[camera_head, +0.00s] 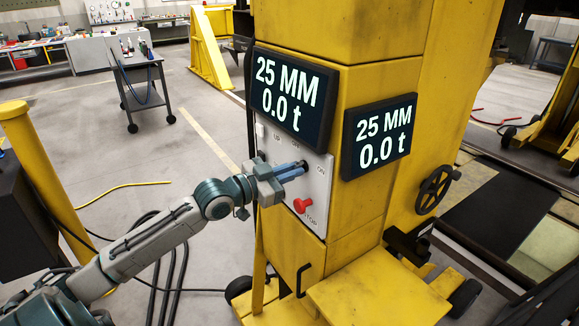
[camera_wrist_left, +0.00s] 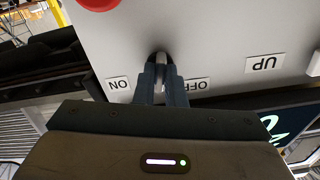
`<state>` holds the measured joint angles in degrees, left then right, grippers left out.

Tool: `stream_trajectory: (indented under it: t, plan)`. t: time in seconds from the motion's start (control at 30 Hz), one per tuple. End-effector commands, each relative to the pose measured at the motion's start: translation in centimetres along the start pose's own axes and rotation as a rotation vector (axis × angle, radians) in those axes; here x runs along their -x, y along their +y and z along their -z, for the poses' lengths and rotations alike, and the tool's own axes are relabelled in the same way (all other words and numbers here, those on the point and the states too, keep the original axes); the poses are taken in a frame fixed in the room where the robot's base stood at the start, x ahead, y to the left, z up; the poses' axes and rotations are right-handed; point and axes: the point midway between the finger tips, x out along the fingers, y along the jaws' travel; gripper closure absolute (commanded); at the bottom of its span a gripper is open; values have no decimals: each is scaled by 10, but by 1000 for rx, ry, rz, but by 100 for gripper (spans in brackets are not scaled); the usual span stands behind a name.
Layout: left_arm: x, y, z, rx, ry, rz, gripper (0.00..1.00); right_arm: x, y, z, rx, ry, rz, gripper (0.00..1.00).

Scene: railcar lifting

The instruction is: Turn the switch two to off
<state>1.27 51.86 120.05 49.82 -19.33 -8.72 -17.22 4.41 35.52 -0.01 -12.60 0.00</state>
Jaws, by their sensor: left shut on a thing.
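The light grey control panel (camera_head: 316,200) is on the yellow lifting column, below the left display. It carries UP, OFF and ON labels and a red stop button (camera_head: 302,205). My left gripper (camera_head: 292,171) is at the panel, its blue-grey fingers pointing at the ON side. In the left wrist view, upside down, the fingers (camera_wrist_left: 163,78) are shut on a dark switch knob (camera_wrist_left: 160,58). The knob sits between the ON label (camera_wrist_left: 119,84) and the OFF label (camera_wrist_left: 197,84). Its exact setting is mostly hidden by the fingers. My right gripper is not in view.
Two black displays, left (camera_head: 292,95) and right (camera_head: 379,137), read 25 MM and 0.0 t, close above and beside my gripper. A black handwheel (camera_head: 433,190) is on the column's right. A tool trolley (camera_head: 140,85) stands behind. Cables lie on the floor at left.

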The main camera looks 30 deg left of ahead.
Motion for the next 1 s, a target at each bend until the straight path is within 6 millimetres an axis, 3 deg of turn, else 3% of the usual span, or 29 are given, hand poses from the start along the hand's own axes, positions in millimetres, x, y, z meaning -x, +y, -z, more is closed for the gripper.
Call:
stream_trajectory:
  t: [0.4, 1.0]
  plan:
    - [0, -1, 3, 229, 4, 1, 100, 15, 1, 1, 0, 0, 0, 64]
    - [0, 0, 2, 276, 5, 1, 100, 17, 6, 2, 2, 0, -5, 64]
